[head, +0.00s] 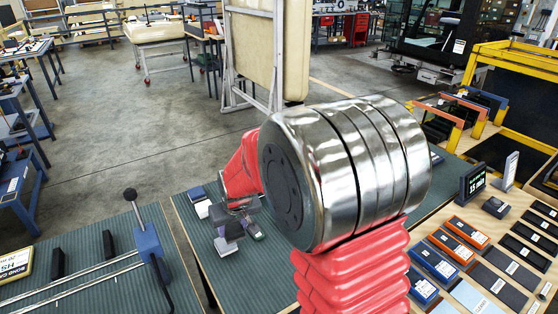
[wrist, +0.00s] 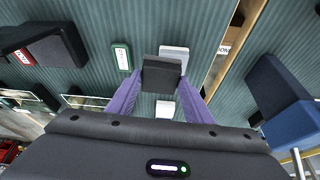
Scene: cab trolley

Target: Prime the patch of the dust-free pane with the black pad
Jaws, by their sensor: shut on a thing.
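My gripper (wrist: 160,82) has purple fingers and is shut on a dark block, the black pad (wrist: 161,73), in the wrist view. The pad is over the ribbed grey-green mat, beside a pale pad (wrist: 174,53); I cannot tell whether it touches the mat. In the head view my gripper (head: 236,222) is partly hidden by my own arm, low over the middle bench. Framed dark panels with an orange handle (head: 438,109) and a blue handle (head: 485,96) stand at the right; I cannot tell which pane is dust-free, and no patch is visible.
A small green-edged item (wrist: 121,56) lies near the fingers. A dark block with a red label (wrist: 55,48) and a blue-based block (wrist: 279,95) flank the gripper. A lever stand (head: 148,240) is on the left bench. A display (head: 472,183) stands right, near orange-edged tiles (head: 458,246).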

